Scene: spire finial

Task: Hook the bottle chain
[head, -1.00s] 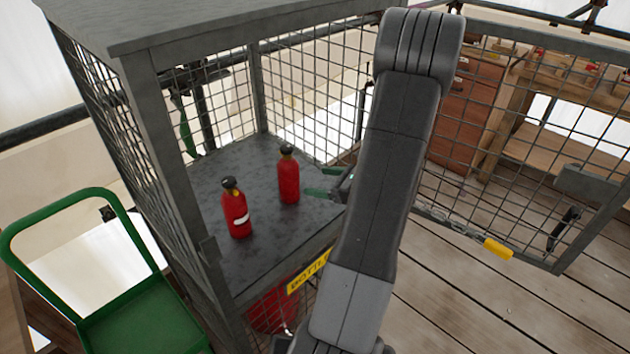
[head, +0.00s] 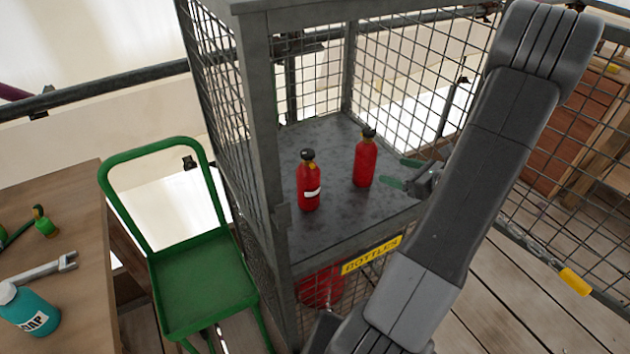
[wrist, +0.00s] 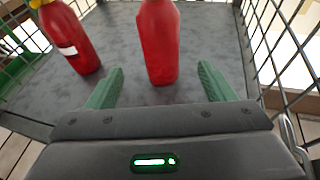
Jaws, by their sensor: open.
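Two red bottles stand upright on the grey shelf (head: 330,233) of a mesh cage. The left bottle (head: 309,187) has a white band and also shows in the wrist view (wrist: 72,38). The right bottle (head: 365,160) stands ahead of my gripper; in the wrist view it (wrist: 158,45) lies beyond and between the green fingertips. My gripper (head: 402,173) is open and empty, with its fingers over the shelf. A chain (head: 525,238) with a yellow end piece (head: 575,281) hangs along the mesh door at the right.
A yellow bottles sign (head: 371,255) is on the cage's front edge, with a red object (head: 320,287) below. A green cart (head: 205,280) stands left of the cage. A wooden bench (head: 60,235) at far left holds a wrench and a teal soap bottle (head: 30,308).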

